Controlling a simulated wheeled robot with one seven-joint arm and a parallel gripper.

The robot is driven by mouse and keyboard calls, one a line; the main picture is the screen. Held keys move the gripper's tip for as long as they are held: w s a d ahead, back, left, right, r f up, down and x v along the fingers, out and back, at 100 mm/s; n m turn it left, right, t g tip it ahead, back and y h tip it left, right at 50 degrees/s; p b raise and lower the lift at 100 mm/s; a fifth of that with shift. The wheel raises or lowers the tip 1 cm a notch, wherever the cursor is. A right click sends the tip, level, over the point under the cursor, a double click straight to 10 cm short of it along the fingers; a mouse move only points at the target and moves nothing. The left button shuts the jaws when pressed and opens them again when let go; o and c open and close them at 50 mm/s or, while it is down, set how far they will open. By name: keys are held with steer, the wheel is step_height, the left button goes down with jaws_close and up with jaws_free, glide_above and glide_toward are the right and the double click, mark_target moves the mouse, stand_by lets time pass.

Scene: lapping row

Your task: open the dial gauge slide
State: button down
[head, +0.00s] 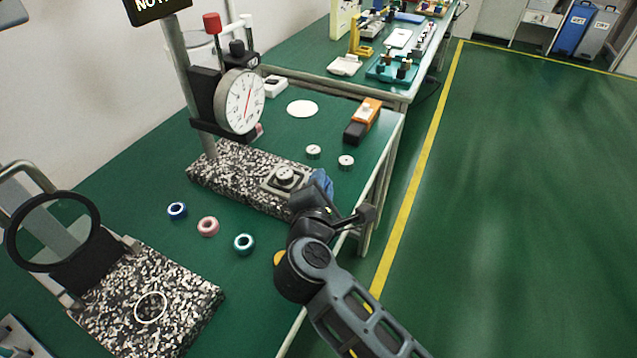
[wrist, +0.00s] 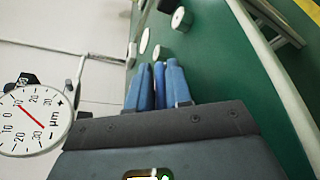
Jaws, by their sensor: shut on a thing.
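The dial gauge (head: 241,101) with a white round face hangs on a post over a speckled stone base (head: 236,169). The dial gauge slide (head: 284,180), a small grey plate with a round metal piece on it, lies on the right part of that base. My gripper (head: 321,184) is at the slide's right end, its blue fingers shut on it. The exact spot of the grip is hidden by the fingers. In the wrist view my gripper's fingers (wrist: 160,85) are close together, and the dial gauge (wrist: 33,116) shows at the left.
Blue (head: 177,211), pink (head: 208,227) and teal (head: 244,244) rings lie in front of the base. Two small metal discs (head: 346,162) and an orange-black block (head: 363,121) are behind my gripper. A magnifier stand (head: 54,231) is at left. Free floor lies right of the table.

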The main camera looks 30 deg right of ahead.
steer(key=shift+s+d+f, duration=0.35)
steer(key=shift+s+f, duration=0.2)
steer(key=shift+s, duration=0.05)
steer(key=c, duration=1.2)
jaws_free()
steer(key=shift+r, duration=0.1)
steer(key=shift+o, duration=0.2)
steer(key=shift+w+r, duration=0.1)
steer(key=shift+r, duration=0.15)
steer(key=shift+v, duration=3.9)
